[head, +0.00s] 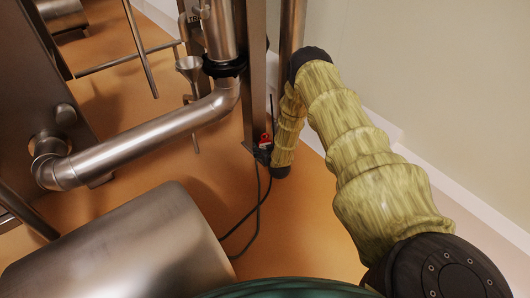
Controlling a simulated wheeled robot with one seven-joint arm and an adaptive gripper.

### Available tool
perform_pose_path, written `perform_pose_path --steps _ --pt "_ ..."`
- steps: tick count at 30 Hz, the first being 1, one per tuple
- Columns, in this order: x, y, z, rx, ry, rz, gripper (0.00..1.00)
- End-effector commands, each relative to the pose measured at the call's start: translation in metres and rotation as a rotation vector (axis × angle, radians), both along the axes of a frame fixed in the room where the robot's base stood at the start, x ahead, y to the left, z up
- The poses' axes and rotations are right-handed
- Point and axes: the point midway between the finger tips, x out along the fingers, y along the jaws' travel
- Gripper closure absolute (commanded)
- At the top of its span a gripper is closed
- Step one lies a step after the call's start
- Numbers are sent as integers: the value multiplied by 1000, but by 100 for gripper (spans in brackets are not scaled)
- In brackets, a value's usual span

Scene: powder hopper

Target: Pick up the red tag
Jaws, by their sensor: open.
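A small red object, likely the red tag (264,138), shows low beside the foot of a metal post, close to the end of my arm. It is small in this view and its shape is hard to make out. My gripper (262,152) is dark and sits at the end of my yellow-sleeved arm, right by the red tag. The gripper is open. Whether its fingers touch the tag or stand around it cannot be told, as the post and the arm's end crowd the spot.
Metal posts (255,80) stand close on the left of my arm. A large steel pipe (150,145) and a steel drum (125,250) fill the left. Dark cables (259,205) run over the orange floor (310,230). A pale wall (440,80) bounds the right.

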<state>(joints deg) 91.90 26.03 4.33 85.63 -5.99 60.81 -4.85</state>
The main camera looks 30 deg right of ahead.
Motion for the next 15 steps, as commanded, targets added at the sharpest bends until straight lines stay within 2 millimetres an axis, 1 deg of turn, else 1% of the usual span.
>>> perform_pose_path --steps 8,11,15 --pt "2 -1 0 0 -1 0 18" --pt "2 -1 0 0 -1 0 34" --pt "2 -1 0 0 -1 0 60"
